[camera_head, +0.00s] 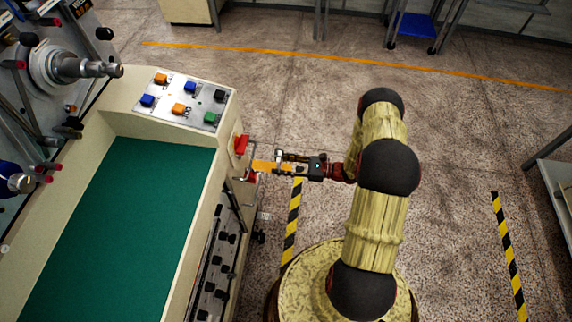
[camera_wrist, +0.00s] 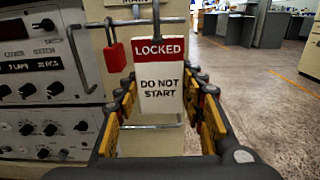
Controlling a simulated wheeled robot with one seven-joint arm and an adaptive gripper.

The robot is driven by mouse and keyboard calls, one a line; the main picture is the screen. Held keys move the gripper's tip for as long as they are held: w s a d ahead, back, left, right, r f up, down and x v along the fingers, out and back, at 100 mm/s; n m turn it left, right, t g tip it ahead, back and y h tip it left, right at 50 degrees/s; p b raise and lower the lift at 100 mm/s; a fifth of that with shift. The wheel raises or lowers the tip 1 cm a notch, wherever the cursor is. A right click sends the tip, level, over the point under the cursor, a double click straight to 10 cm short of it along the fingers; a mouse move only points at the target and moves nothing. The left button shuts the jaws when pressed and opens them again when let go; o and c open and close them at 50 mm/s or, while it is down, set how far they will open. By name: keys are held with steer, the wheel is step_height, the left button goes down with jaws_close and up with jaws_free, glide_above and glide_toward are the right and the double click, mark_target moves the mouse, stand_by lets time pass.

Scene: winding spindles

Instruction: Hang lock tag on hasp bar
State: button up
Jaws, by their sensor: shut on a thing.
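The lock tag (camera_wrist: 158,85) is a white plate with a red top band reading "LOCKED" and "DO NOT START". It faces the wrist camera, looks upright, and has a grey loop (camera_wrist: 156,20) rising from its top. My gripper (camera_wrist: 168,98) is shut on the tag, with yellow-padded fingers at its side edges. In the head view my gripper (camera_head: 264,166) reaches left to the machine's right side; the tag's face cannot be made out there.
A red padlock (camera_wrist: 115,56) hangs left of the tag. A red part (camera_head: 241,144) sits on the machine side near my gripper. A control panel (camera_wrist: 45,65) with knobs and handles lies left. The machine has a green top (camera_head: 125,225). Open floor (camera_head: 300,110) lies right.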

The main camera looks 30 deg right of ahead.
steer(key=shift+x, duration=4.8)
steer(key=shift+f+b, duration=0.45)
steer(key=shift+f, duration=0.35)
steer(key=o, duration=1.2)
steer(key=shift+d, duration=0.1)
steer(key=v, duration=1.2)
